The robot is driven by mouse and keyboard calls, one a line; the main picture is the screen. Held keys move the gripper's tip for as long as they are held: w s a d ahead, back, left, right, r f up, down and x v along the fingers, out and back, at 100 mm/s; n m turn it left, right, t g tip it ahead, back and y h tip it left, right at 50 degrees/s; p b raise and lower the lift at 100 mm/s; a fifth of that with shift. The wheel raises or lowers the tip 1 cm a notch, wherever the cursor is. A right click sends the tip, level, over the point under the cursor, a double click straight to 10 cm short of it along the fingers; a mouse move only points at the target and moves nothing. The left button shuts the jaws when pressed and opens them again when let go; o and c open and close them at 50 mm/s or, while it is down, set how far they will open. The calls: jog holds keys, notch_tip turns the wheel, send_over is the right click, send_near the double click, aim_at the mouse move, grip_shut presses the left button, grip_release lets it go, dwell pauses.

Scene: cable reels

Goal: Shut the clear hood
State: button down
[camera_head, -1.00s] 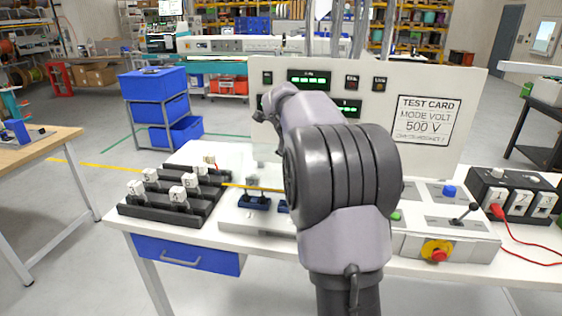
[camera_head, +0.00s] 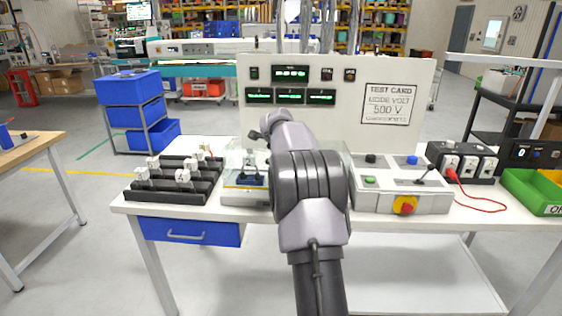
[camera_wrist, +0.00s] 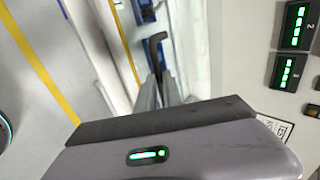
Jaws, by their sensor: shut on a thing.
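The clear hood (camera_head: 234,160) is a see-through cover over the test fixture left of my arm, with dark blue clamps showing through or below it. Its exact tilt is hard to tell, as my arm hides its right part. In the wrist view, my gripper (camera_wrist: 163,88) is shut on a black hooked handle (camera_wrist: 157,48), which seems to belong to the hood. In the head view the fingertips are hidden behind my arm.
A black rack with white numbered blocks (camera_head: 175,182) stands left of the fixture. A control box with a red-yellow stop button (camera_head: 404,205) is to the right. The display panel (camera_head: 388,70) rises behind. A green bin (camera_head: 530,190) sits at the far right.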

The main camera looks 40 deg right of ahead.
jog(key=c, duration=1.5)
grip_release()
jog(key=shift+f, duration=0.1)
jog(key=p+v, duration=0.3)
jog(key=v, duration=1.4)
jog(key=shift+a, duration=0.1)
